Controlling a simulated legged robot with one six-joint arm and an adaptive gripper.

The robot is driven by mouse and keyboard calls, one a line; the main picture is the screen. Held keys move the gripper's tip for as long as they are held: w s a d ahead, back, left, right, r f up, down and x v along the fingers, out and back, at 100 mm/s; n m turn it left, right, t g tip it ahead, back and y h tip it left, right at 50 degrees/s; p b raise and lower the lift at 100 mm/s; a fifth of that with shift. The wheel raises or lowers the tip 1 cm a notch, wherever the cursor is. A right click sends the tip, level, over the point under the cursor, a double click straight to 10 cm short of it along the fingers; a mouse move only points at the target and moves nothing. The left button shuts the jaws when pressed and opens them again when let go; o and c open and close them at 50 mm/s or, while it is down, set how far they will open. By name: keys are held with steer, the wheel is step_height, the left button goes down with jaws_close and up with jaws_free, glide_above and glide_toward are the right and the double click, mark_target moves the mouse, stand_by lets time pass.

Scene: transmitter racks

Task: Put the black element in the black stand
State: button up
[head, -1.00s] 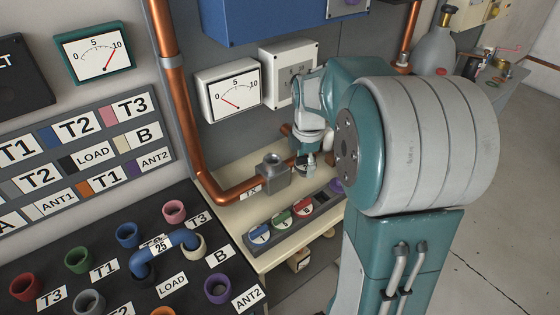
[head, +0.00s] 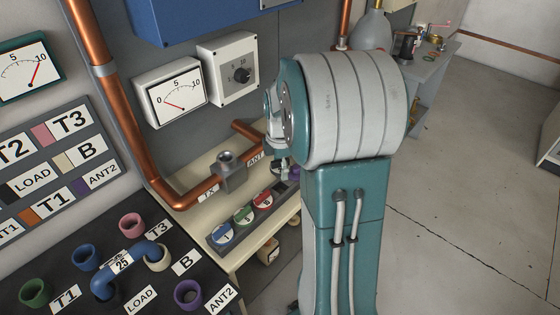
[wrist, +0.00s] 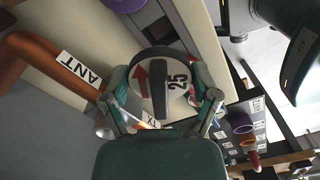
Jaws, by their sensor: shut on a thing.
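My gripper (wrist: 163,90) is shut on the black element (wrist: 158,85), a round plug with a black rim, a black bar across its white face, a red arrow and "25". Its face is toward the wrist camera. In the head view my gripper (head: 281,165) shows small beside my upper arm, and the element cannot be made out there. The stand row (head: 225,246) is a dark grey strip with blue, green and red elements. Between the red and purple places is a dark spot (head: 280,187), seemingly the black stand, partly hidden by my gripper.
The grey meter block (head: 229,172) sits on the copper pipe near the "TX" label. The "ANT" copper pipe (wrist: 40,65) runs left of my gripper in the wrist view. Dial boxes (head: 170,92) hang behind. The patch panel (head: 125,290) lies front left.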

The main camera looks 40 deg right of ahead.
mark_target(281, 183)
steer(key=shift+f, duration=1.75)
steer(key=shift+f, duration=1.65)
steer(key=o, duration=1)
step_height(281, 183, up, 12)
steer(key=shift+f, duration=0.1)
steer(key=shift+a, duration=0.1)
stand_by(0.5)
